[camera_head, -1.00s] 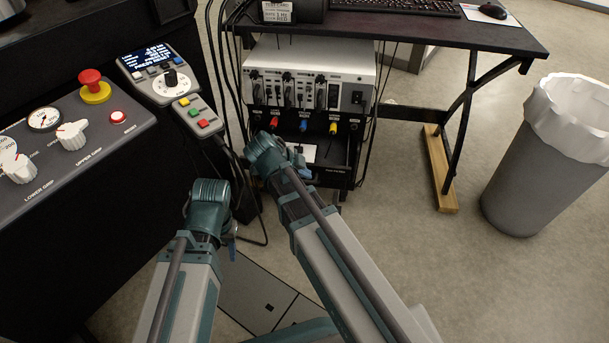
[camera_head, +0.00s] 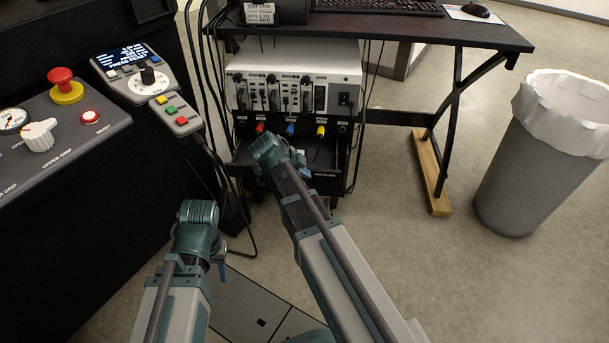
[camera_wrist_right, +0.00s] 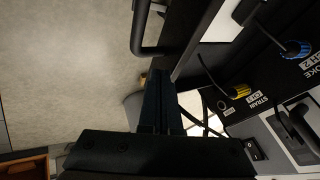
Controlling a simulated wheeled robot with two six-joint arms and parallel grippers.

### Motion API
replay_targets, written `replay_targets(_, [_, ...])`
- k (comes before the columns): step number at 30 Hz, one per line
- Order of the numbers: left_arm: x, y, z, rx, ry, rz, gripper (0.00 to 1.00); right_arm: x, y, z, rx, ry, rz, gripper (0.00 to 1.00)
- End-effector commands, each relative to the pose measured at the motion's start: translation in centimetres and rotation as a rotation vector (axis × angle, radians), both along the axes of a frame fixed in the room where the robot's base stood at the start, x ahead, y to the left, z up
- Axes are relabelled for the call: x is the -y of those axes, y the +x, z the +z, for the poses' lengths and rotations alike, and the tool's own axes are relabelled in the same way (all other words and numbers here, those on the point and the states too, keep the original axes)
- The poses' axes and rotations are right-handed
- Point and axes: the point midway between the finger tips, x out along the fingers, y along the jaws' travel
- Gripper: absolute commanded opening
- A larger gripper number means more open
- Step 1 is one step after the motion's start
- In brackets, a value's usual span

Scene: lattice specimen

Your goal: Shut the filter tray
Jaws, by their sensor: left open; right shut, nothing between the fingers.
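The filter tray (camera_head: 325,181) is a black drawer low in the rack under the white instrument box, with a small fan filter label on its front. It stands pulled out, its left part hidden behind my right wrist. In the right wrist view a black bar handle (camera_wrist_right: 137,28) shows at the top. My right gripper (camera_wrist_right: 160,112) is shut and empty, with the handle beyond its fingertips and a visible gap between them. In the head view my right arm reaches the tray. My left gripper (camera_head: 222,269) is open and mostly hidden by its wrist, to the left and nearer me.
The white instrument box (camera_head: 290,65) sits above the tray, with cables hanging at its left. A control console (camera_head: 60,125) is at the left.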

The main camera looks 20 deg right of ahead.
Motion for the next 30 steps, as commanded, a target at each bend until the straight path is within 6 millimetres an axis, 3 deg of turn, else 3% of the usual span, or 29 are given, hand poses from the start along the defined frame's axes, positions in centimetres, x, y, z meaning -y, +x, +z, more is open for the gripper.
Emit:
replay_targets(8, [0.0,0.0,0.0,0.000,0.000,0.000,0.47,0.2,0.5,0.0,0.000,0.000,0.000,0.00])
replay_targets(14, [0.0,0.0,0.0,0.000,0.000,0.000,0.47,1.7,3.8,0.0,0.000,0.000,-0.002,0.00])
replay_targets(22, [0.0,0.0,0.0,0.000,0.000,0.000,0.47,5.1,10.6,0.0,0.000,0.000,-0.002,0.00])
replay_targets(25, [0.0,0.0,0.0,0.000,0.000,0.000,0.47,5.7,11.6,0.0,-0.001,0.000,0.000,0.00])
replay_targets(30, [0.0,0.0,0.0,0.000,0.000,0.000,0.47,5.7,11.5,0.0,-0.001,0.000,0.001,0.00])
